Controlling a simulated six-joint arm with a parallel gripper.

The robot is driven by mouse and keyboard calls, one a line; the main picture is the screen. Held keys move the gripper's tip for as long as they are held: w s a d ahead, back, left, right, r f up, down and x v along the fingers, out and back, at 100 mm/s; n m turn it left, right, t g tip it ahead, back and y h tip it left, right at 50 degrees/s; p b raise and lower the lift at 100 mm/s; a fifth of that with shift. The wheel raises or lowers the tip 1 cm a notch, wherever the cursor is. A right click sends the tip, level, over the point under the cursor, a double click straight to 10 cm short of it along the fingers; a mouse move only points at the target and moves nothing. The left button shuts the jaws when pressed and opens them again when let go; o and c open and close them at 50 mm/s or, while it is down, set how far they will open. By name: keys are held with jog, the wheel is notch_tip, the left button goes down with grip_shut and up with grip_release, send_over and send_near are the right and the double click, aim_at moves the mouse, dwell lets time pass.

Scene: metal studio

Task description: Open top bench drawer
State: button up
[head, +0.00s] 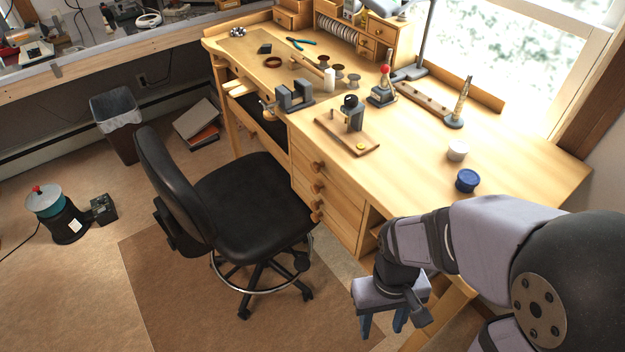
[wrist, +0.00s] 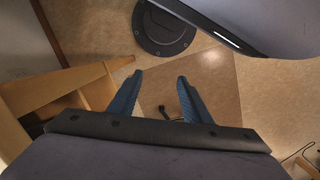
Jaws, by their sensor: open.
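The wooden bench (head: 520,165) has a stack of drawers under its front edge, each with a round wooden knob. The top bench drawer (head: 335,174) looks shut, and its knob (head: 318,167) faces the black chair. My gripper (head: 383,332) hangs low at the lower right, below the bench top and to the right of the drawer stack. It is apart from the knobs. In the wrist view my gripper (wrist: 158,82) shows two blue fingers spread apart with nothing between them, pointing toward the floor. The drawer knobs cannot be made out in the wrist view.
A black wheeled chair (head: 250,200) stands close in front of the drawers. Bench wood (wrist: 60,100) is beside my fingers at the left of the wrist view. A blue jar (head: 467,181) and white jar (head: 457,150) stand on the bench top.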

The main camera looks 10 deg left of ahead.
jog(key=s+a+f+n+g+h+b, duration=0.1)
jog(key=s+a+f+n+h+b, duration=0.2)
jog(key=f, duration=0.6)
jog(key=n+t+h+b, duration=0.3)
jog(key=n+t+b, duration=0.35)
jog(key=t, duration=1.35)
send_near(313, 169)
jog(key=shift+w+d+r+p, duration=0.1)
jog(key=shift+w+d+p, duration=0.05)
jog(key=shift+w+p, duration=0.15)
jog(key=shift+w+d+r+p, duration=0.1)
jog(key=shift+w+p, duration=0.1)
jog(key=shift+w, duration=0.15)
jog(key=shift+n, duration=0.25)
jog(key=shift+p+x, duration=0.8)
jog(key=shift+x, duration=2.9)
